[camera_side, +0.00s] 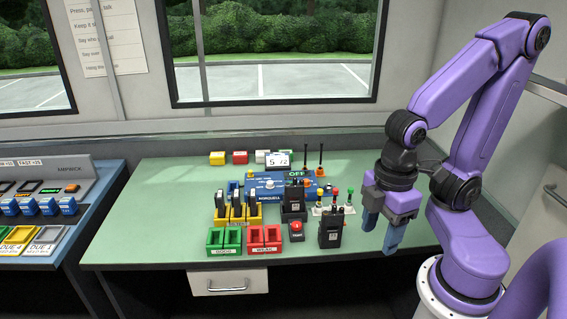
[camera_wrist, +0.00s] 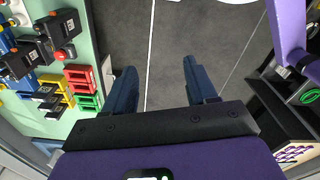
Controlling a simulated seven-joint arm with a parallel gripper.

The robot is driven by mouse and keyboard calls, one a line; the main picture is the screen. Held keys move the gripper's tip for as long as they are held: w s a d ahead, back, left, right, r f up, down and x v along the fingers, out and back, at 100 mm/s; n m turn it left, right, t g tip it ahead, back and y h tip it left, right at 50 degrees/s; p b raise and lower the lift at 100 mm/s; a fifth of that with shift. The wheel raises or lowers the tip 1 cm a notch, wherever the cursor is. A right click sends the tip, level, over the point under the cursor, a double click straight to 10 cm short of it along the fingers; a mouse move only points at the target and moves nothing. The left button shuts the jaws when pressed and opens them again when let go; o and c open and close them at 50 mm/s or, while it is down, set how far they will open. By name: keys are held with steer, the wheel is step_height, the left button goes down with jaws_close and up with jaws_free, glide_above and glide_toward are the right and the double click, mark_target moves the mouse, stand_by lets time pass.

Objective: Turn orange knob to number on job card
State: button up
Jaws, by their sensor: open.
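My gripper (camera_side: 381,236) is open and empty, hanging fingers down near the right front edge of the table. In the wrist view the two blue fingers (camera_wrist: 163,85) are wide apart over dark floor, with nothing between them. Small orange spots show near the antenna bases (camera_side: 320,172) and on the left console (camera_side: 72,188). I cannot tell which is the orange knob, or where it points. My gripper touches none of them.
Two black radios (camera_side: 330,229) stand near the table's front, by a red button (camera_side: 296,229). Green trays (camera_side: 224,240), red trays (camera_side: 265,239) and yellow holders (camera_side: 237,213) sit to their left. The left side of the green table (camera_side: 150,215) is clear.

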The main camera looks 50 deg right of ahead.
steer(key=shift+c, duration=0.7)
steer(key=w+d+r+m, duration=0.1)
steer(key=w+d+m, duration=0.1)
steer(key=w, duration=1.1)
steer(key=w+d+r+m, duration=0.1)
steer(key=w+d+m, duration=0.15)
steer(key=w, duration=1.05)
steer(key=m, duration=0.5)
glide_above(306, 180)
step_height(306, 180, down, 4)
steer(key=shift+n, duration=0.25)
step_height(306, 180, down, 17)
steer(key=shift+r, duration=0.1)
steer(key=shift+c, duration=0.4)
jaws_close()
